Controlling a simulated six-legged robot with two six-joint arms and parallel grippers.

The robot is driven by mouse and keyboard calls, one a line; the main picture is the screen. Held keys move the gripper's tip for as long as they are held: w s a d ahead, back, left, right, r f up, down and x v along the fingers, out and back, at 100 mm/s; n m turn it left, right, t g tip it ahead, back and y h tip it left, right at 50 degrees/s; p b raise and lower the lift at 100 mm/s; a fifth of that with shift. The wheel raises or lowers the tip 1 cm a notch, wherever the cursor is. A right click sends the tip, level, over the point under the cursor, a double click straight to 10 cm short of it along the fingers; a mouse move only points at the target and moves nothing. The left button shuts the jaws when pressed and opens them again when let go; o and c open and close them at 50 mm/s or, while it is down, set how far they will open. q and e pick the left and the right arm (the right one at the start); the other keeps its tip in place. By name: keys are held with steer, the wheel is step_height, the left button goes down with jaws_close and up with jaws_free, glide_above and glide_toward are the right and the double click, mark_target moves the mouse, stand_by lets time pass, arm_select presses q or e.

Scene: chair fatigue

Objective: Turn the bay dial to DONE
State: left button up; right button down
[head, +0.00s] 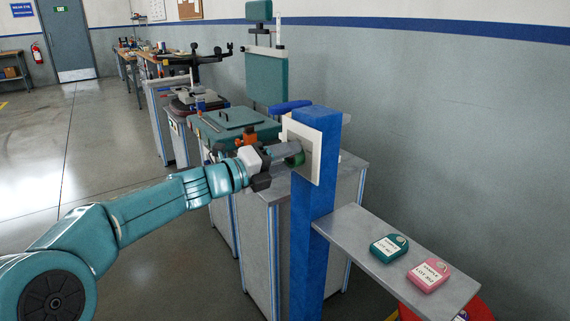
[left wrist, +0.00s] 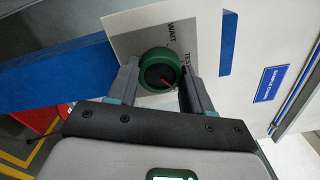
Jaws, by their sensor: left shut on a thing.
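The bay dial (left wrist: 160,62) is a round green knob with a dark centre and a red pointer, on a pale plate (left wrist: 130,38) marked WAIT and TEST. No DONE mark is readable. In the head view the dial (head: 296,159) shows only in part beside the gripper, on the plate (head: 316,150) fixed to a blue post (head: 312,200). My left gripper (head: 294,151) reaches in from the left and is shut on the dial; in the left wrist view its two fingers (left wrist: 158,82) stand on either side of the knob. My right gripper is not in view.
A grey shelf (head: 350,228) on the post's right holds a green tag (head: 389,248) and a pink tag (head: 429,274). Cabinets (head: 262,240) with a teal fixture (head: 235,124) stand behind. The floor at left is open.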

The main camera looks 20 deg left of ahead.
arm_select(q)
steer(key=shift+m, duration=0.4)
steer(key=o, duration=1)
steer(key=shift+o, duration=0.2)
steer(key=v, duration=1.6)
steer(key=shift+a, duration=0.15)
steer(key=shift+s, duration=0.15)
